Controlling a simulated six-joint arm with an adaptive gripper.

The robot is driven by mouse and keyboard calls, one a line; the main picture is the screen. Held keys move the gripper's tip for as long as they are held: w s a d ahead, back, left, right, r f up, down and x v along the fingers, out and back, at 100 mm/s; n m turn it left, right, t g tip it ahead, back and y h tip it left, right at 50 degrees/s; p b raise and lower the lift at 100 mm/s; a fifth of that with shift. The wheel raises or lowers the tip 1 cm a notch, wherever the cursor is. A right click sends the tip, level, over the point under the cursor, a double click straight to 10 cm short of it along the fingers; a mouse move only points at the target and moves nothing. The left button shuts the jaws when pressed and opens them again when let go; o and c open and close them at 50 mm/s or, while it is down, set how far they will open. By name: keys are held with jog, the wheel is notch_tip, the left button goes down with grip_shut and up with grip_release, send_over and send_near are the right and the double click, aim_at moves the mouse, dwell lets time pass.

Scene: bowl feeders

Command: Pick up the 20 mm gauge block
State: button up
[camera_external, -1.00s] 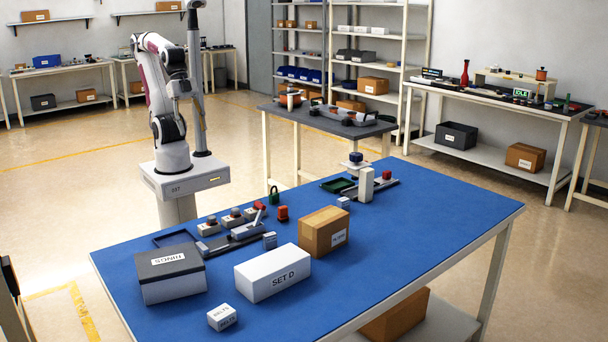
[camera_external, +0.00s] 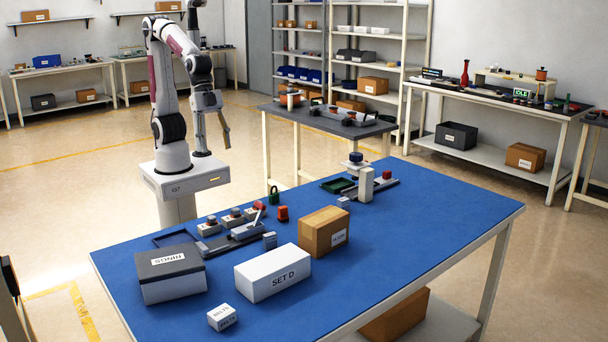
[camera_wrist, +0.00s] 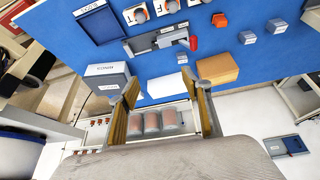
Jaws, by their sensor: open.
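No block has a label I can read as 20 mm, so I cannot tell which is the gauge block. A small grey block (camera_external: 270,240) stands beside the lever fixture on the blue table, and a small pale block (camera_external: 343,202) lies farther right. In the wrist view, small blue-grey labelled blocks (camera_wrist: 248,37) (camera_wrist: 278,27) sit at the upper right. My gripper (camera_external: 215,149) is raised behind the blue table, well away from these blocks. In the wrist view its fingers (camera_wrist: 165,90) are spread wide, with nothing held between them.
The table's right part is clear.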

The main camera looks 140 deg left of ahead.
jog(key=w+a+f, duration=0.3)
jog(key=w+f, duration=0.5)
jog(key=w, duration=0.3)
send_near(270, 247)
jog(key=shift+w+a+r+g, duration=0.25)
jog(key=shift+a+r+g, duration=0.05)
jog(key=shift+a+r, duration=0.25)
jog(key=shift+f, duration=0.2)
jog(key=shift+x, duration=1.15)
jog(key=shift+d+x, duration=0.15)
jog(key=shift+x, duration=1.15)
jog(key=shift+d+x, duration=0.1)
jog(key=shift+x, duration=1.2)
jog(key=c, duration=1.3)
